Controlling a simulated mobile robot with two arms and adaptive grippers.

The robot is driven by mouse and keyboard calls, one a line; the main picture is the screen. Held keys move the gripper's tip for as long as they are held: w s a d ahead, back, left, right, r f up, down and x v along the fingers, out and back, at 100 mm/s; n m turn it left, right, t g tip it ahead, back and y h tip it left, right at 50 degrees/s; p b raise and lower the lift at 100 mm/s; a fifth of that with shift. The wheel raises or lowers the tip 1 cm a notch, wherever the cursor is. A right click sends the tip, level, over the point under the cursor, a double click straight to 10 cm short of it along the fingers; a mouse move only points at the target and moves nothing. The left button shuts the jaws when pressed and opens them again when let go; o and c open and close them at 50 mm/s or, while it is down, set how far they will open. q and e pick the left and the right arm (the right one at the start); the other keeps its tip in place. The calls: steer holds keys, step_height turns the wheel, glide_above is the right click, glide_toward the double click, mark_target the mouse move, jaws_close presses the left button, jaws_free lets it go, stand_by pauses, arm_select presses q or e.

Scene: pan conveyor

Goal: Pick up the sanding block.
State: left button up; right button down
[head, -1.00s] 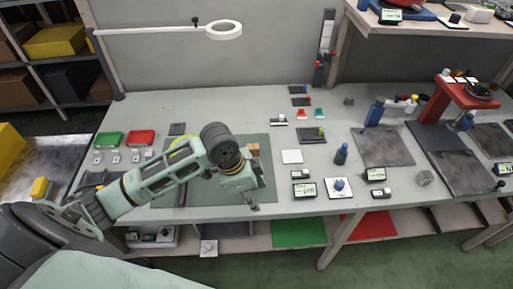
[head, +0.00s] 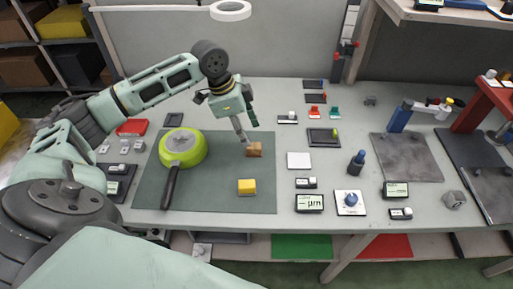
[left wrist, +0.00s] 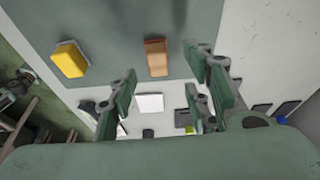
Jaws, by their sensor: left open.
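A small brown block (head: 254,149), which looks like the sanding block, lies on the dark green mat (head: 215,200) near its right edge. It also shows in the left wrist view (left wrist: 156,58), top centre. My left gripper (head: 248,133) is open and empty, pointing down just behind and above the brown block. In the left wrist view its fingers (left wrist: 160,95) stand wide apart, with the block beyond them. I cannot tell any contact. A yellow block (head: 247,187) with a pale underside lies on the mat in front. My right gripper is not in view.
A green pan (head: 181,147) with a dark handle lies on the mat to the left. A white square (head: 299,160) and small display boxes (head: 309,203) are to the right. A ring lamp (head: 230,11) hangs behind.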

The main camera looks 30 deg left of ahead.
mark_target(253, 145)
arm_select(q)
steer(key=x, duration=0.1)
steer(key=p+x, duration=0.1)
steer(key=x, duration=0.1)
steer(key=shift+s+d+f, duration=0.1)
steer(key=shift+s+d, duration=0.05)
steer(key=shift+d, duration=0.2)
steer(key=shift+x, duration=1.15)
steer(key=shift+f, duration=0.2)
steer(key=shift+c, duration=1.3)
jaws_close()
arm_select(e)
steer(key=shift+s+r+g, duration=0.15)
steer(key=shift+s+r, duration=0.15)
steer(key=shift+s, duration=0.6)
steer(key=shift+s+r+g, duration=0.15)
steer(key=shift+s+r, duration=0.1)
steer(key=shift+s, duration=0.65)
